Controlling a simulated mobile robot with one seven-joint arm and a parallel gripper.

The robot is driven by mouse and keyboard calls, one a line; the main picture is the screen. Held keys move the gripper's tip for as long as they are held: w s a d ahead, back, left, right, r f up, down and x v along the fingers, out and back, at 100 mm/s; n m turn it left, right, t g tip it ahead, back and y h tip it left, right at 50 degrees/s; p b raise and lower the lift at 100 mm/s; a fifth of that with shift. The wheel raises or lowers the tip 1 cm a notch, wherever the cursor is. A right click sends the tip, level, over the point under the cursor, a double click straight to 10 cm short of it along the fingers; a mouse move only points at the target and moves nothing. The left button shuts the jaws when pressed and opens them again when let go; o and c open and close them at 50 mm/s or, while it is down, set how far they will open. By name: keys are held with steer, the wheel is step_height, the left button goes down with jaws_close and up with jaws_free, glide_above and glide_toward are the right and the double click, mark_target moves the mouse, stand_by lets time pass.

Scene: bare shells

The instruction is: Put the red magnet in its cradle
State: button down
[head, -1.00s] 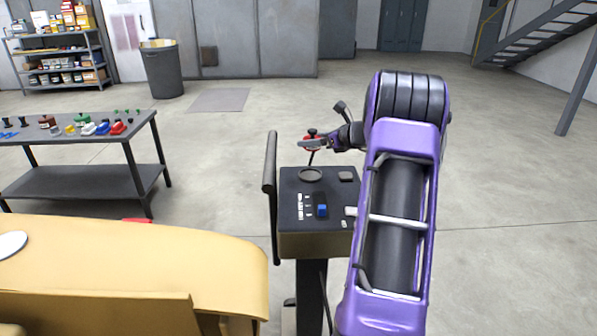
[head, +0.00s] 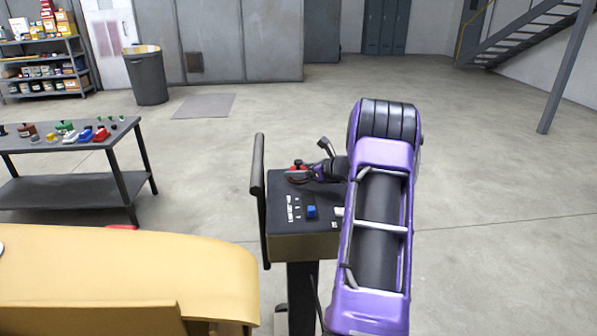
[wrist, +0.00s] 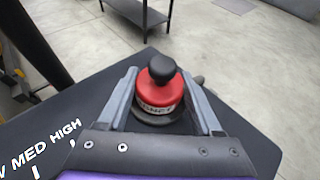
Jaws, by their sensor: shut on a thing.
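The red magnet (wrist: 160,93) has a black knob on top and a white label, and stands upright between the fingers of my gripper (wrist: 159,84) in the wrist view. My gripper is shut on it. A dark round cradle rim (wrist: 158,121) shows below and around the magnet's base; I cannot tell whether the magnet is fully seated. In the head view the magnet (head: 297,165) shows as a small red patch at my gripper (head: 300,174), low over the back of the black console top (head: 282,198). My gripper hides most of the cradle there.
The console carries a blue switch (head: 311,211) and white lettering, with a dark upright bar (head: 258,192) along its left side. A tan counter (head: 130,270) is at front left. A dark table (head: 75,140) with colored objects stands further left. The floor to the right is clear.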

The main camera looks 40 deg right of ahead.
steer(key=shift+f, duration=0.1)
steer(key=shift+c, duration=0.2)
jaws_free()
steer(key=shift+r, duration=0.2)
steer(key=shift+s+r, duration=0.15)
steer(key=shift+s, duration=0.05)
steer(key=v, duration=1.1)
steer(key=shift+s+p, duration=0.15)
steer(key=shift+p, duration=0.2)
steer(key=shift+s, duration=0.15)
